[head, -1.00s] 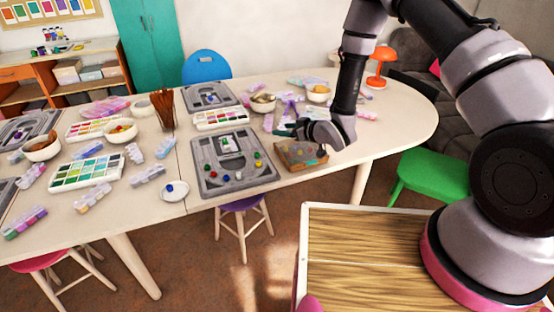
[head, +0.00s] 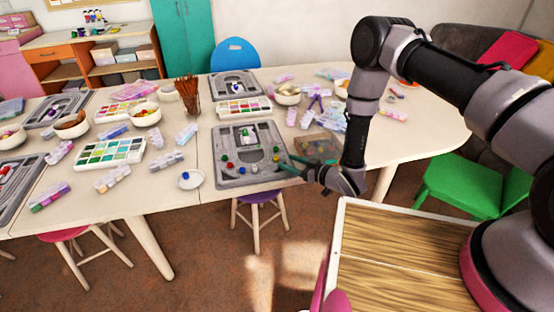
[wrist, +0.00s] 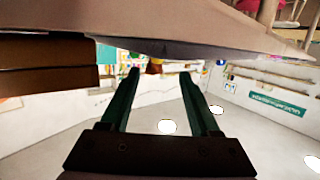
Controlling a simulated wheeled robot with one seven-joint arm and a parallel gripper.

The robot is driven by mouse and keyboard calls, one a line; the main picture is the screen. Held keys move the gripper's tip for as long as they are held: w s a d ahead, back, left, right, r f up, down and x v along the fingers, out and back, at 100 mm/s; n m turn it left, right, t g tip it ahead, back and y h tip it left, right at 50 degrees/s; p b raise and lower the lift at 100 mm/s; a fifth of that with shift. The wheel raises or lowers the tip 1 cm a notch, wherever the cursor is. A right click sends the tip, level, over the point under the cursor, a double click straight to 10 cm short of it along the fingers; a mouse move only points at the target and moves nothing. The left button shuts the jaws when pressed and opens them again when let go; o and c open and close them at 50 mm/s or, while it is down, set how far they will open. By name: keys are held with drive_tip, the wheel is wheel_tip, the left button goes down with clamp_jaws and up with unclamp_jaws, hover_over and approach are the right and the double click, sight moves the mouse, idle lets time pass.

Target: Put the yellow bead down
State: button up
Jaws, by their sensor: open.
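The grey bead board (head: 262,181) lies flat on the table with small coloured beads on it. My gripper (head: 288,165) is low at the board's right edge, with its teal fingers pointing left over the board. In the wrist view my gripper (wrist: 159,74) is open, with a gap between the fingers. A small yellow object (wrist: 154,68), probably the yellow bead, shows between the fingertips, with red beside it. I cannot tell whether a finger touches it. In the head view the yellow bead is too small to make out clearly.
A brown bead tray (head: 317,148) stands just right of the board, close to my arm. A white saucer (head: 184,185) with a blue bead is to the left. A paint box (head: 110,152) and pastel bead boxes fill the table around them.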

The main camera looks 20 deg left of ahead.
sight(278, 158)
drive_tip(key=x, duration=0.4)
drive_tip(key=shift+w+a+f, duration=0.2)
drive_tip(key=shift+w+f, duration=0.1)
drive_tip(key=shift+w, duration=0.1)
clamp_jaws()
